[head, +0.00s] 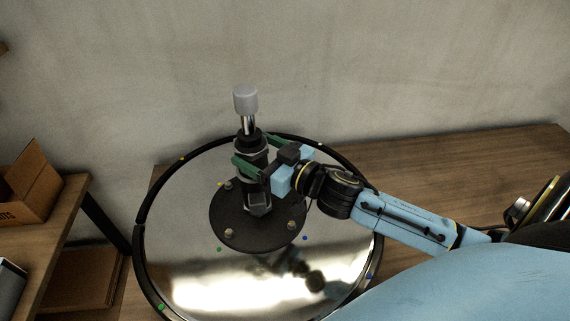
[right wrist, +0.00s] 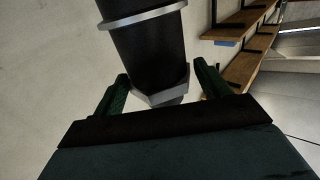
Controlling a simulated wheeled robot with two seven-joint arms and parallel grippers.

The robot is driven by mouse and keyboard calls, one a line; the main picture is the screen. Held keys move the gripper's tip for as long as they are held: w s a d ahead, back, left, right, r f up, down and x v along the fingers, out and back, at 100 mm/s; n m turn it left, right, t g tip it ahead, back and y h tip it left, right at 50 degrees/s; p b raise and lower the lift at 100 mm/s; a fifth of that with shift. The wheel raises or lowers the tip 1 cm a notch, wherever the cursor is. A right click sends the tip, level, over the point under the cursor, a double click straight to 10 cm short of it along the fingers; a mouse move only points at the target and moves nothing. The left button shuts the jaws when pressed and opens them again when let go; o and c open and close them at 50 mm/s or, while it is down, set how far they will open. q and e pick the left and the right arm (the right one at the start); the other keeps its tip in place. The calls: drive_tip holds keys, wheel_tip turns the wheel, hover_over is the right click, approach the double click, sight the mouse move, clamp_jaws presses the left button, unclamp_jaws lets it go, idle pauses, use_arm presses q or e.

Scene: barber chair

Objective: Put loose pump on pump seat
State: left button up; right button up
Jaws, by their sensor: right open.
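The pump (head: 252,160) is a black cylinder with silver bands, a chrome rod and a grey cap on top. It stands about upright over a round black disc with bolts (head: 238,233), which looks like the pump seat. I cannot tell whether the pump's foot is fully settled on the disc. My right gripper (head: 247,152) is open, its green fingers on either side of the pump's body. In the right wrist view the dark cylinder (right wrist: 148,45) with its silver collar lies between the open fingers (right wrist: 160,88). My left gripper is not in view.
The disc sits on a large round shiny base (head: 190,275) with a dark rim and small coloured dots. The base rests on a wooden table (head: 440,175). A wooden shelf with a cardboard box (head: 30,185) stands at left. The wall is behind.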

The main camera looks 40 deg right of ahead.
drive_tip(key=v, duration=0.8)
drive_tip(key=shift+s, duration=0.15)
drive_tip(key=shift+d, duration=0.1)
idle(1.9)
